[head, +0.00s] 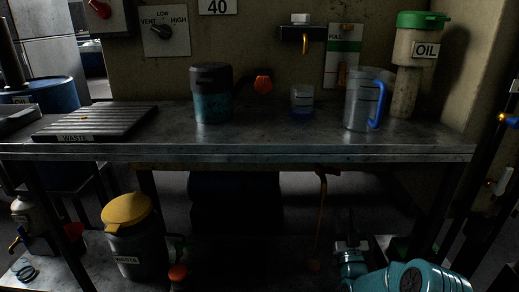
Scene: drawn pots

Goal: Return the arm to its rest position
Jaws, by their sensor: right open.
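My right arm shows at the bottom right of the head view, its teal links low in front of the bench. My right gripper (350,240) is at the end of that arm, below the bench top and in front of the shadowed space under it. It is small and dark here, its jaws are open, and I see nothing held between them. My left arm and left gripper are not in the view.
The metal bench (300,151) bears a dark teal canister (211,108), a small beaker (302,101), a clear jug (360,105) with a blue handle and a ribbed tray (97,122). An oil dispenser (407,75) stands at right. A yellow-lidded waste bin (135,245) stands lower left.

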